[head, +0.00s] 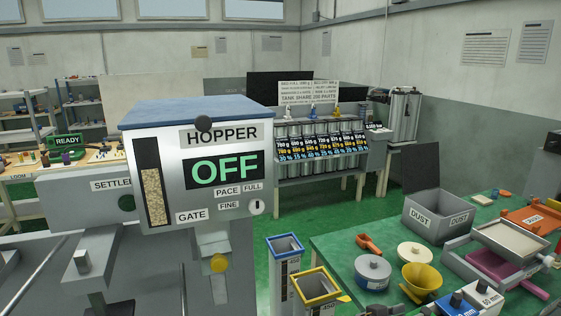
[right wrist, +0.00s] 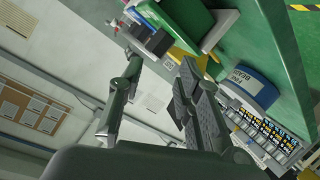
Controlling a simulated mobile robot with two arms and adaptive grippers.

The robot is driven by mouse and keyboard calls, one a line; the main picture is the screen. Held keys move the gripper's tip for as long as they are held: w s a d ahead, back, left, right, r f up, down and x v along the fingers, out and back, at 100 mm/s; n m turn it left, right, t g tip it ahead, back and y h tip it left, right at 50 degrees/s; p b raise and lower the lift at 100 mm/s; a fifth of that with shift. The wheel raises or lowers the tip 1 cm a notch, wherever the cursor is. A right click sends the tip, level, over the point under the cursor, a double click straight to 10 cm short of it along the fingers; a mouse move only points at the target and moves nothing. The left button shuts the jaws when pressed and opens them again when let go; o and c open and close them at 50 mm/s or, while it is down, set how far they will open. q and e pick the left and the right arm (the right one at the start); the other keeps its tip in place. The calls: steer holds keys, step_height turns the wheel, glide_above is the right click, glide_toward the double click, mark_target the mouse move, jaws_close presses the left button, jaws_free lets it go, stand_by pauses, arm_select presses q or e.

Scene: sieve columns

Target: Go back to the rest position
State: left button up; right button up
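My right gripper (right wrist: 162,62) shows in the right wrist view, with its two dark fingers apart and nothing visible between them. That view is tilted, with the green surface at the upper right and the wall at the left. Neither gripper can be made out in the head view, and my left gripper is not in view. The hopper machine (head: 195,165) stands close in front in the head view, its display reading OFF.
A green table (head: 330,250) at the right bears a grey dust bin (head: 436,217), a yellow funnel (head: 421,279) and trays. Blue-rimmed (head: 285,247) and yellow-rimmed (head: 318,287) columns stand beside the hopper. Tall cylinders (head: 320,150) line the back. Green floor shows between.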

steer(key=s+a+f+n+g+y, duration=0.25)
steer(key=s+f+y, duration=0.35)
steer(key=s+f, duration=0.7)
steer(key=s+a+r+n+y, duration=0.1)
steer(key=s+a+n+y, duration=0.25)
steer(key=s, duration=0.65)
steer(key=s+a+r+n+y, duration=0.2)
steer(key=s+a+n+y, duration=0.15)
steer(key=s, duration=0.55)
step_height(320, 180, down, 25)
steer(key=g, duration=0.2)
steer(key=s+d+f+g, duration=0.1)
steer(key=s+d+f, duration=0.2)
steer(key=s+f, duration=1.4)
steer(key=shift+s+f, duration=0.15)
steer(key=shift+f, duration=0.1)
steer(key=shift+m, duration=0.25)
